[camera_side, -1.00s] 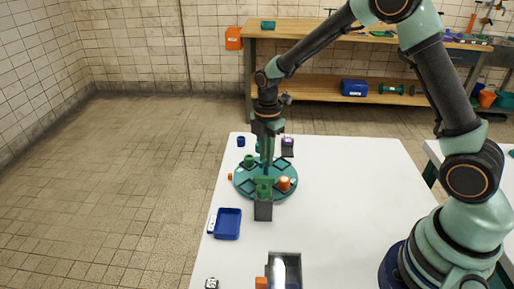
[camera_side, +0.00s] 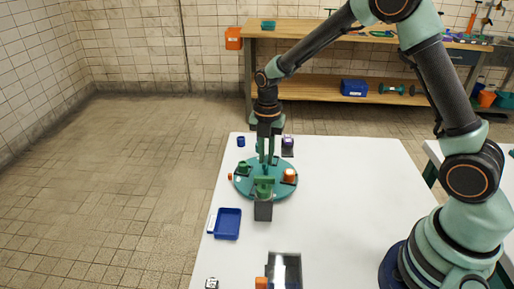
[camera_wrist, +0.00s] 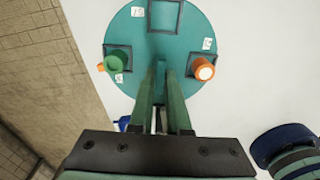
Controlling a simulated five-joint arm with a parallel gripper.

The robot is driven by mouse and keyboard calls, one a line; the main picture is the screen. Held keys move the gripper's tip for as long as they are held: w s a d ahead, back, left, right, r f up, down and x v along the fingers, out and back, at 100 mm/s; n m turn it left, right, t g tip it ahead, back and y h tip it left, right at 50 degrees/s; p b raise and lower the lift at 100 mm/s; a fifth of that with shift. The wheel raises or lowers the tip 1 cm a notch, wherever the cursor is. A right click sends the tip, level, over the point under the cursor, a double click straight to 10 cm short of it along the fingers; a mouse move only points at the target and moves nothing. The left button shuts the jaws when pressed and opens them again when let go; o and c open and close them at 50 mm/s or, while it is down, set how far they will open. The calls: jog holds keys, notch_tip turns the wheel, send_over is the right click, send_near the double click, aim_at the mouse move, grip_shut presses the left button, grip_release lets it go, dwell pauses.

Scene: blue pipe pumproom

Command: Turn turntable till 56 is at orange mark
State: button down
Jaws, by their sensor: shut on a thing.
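The round teal turntable (camera_side: 243,189) lies on the white table and also shows in the wrist view (camera_wrist: 130,40). It bears dark square frames, a green cup (camera_wrist: 118,60), an orange cup (camera_wrist: 203,69) and another green piece (camera_side: 264,187) at its near side. Small white number tags (camera_wrist: 207,43) lie beside the frames; I cannot read them surely. An orange mark (camera_side: 230,177) stands at the turntable's left edge, partly behind the green cup in the wrist view.
A dark grey block (camera_side: 263,211) stands just in front of the turntable. A blue tray (camera_side: 227,224) lies front left, and a grey open box (camera_side: 286,268) is near the front. A small blue cup (camera_side: 241,141) and a purple-topped item (camera_side: 288,146) stand behind. The table's right is clear.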

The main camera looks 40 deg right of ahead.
aim_at(266, 160)
jog(key=shift+r+n, duration=0.15)
jog(key=shift+n, duration=1.05)
jog(key=c, duration=0.9)
grip_release()
notch_tip(266, 160, up, 12)
